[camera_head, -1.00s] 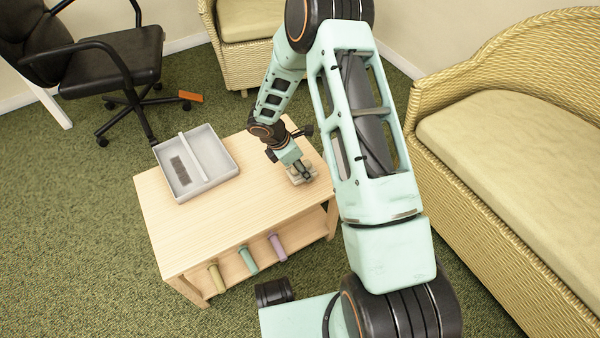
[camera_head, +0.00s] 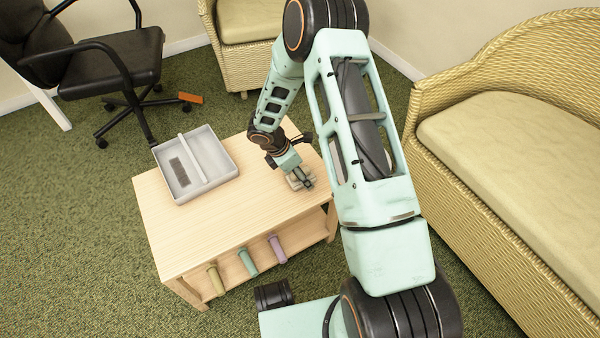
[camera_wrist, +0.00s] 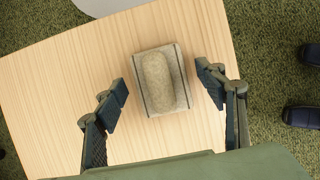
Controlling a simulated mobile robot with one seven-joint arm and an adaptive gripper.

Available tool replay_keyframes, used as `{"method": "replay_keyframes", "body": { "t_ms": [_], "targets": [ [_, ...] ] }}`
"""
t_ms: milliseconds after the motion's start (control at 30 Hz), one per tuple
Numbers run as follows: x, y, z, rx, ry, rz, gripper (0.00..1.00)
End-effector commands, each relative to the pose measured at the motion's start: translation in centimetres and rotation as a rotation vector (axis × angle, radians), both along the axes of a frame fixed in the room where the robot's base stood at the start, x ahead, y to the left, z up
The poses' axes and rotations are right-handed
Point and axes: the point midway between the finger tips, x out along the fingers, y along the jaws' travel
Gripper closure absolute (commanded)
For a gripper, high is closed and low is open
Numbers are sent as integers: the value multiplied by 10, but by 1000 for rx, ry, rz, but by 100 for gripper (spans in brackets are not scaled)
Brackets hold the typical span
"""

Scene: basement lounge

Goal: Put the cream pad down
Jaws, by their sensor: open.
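The cream pad (camera_wrist: 181,63) lies flat on the wooden table (camera_wrist: 60,75) in the wrist view. It is a squarish, speckled piece with dark lines near two edges and a rounded oblong raised part on top. In the head view the pad (camera_head: 293,184) is near the table's right end, partly hidden by my gripper (camera_head: 305,182). In the wrist view my gripper (camera_wrist: 164,86) is open, one finger on each side of the pad, with a visible gap on both sides.
A grey two-part tray (camera_head: 215,172) with a dark strip in its left part stands at the table's back left. The table's middle is clear. Several coloured rolls (camera_head: 247,262) show at its front side. A wicker sofa (camera_head: 440,130) is at right, an office chair (camera_head: 110,60) at left.

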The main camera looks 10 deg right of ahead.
Motion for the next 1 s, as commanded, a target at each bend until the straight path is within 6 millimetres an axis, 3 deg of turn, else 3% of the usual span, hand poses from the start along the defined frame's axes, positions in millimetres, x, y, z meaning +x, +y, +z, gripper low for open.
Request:
{"method": "replay_keyframes", "body": {
  "t_ms": [600,1000],
  "targets": [
    [-12,38,103,0,-1,0,35],
    [-14,43,113,0,0,0,35]
  ]
}}
